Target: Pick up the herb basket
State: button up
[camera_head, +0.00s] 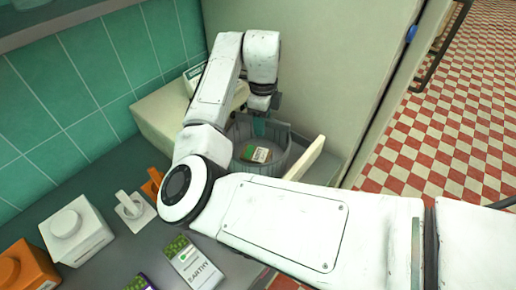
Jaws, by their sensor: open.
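A round grey slatted tub (266,167), which looks like the herb basket, stands on the counter in the back corner. A small packet with green, orange and white parts (257,153) lies inside it. My gripper (259,124) points down at the tub's far side, open, with its teal fingertips at or just above the rim. Whether the fingers touch the tub or straddle its wall cannot be told. My arm hides the tub's left side and part of its front.
A cream block (160,118) with a small device (196,77) stands left of the tub. A cream board (306,158) rises at its right. White canister (76,231), orange canister (28,266) and herb packets (194,262) occupy the near counter. A tall cream panel (330,70) stands behind.

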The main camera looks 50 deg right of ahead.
jog(key=shift+f, duration=0.25)
dwell(0.4)
grip_shut()
dwell(0.4)
dwell(1.0)
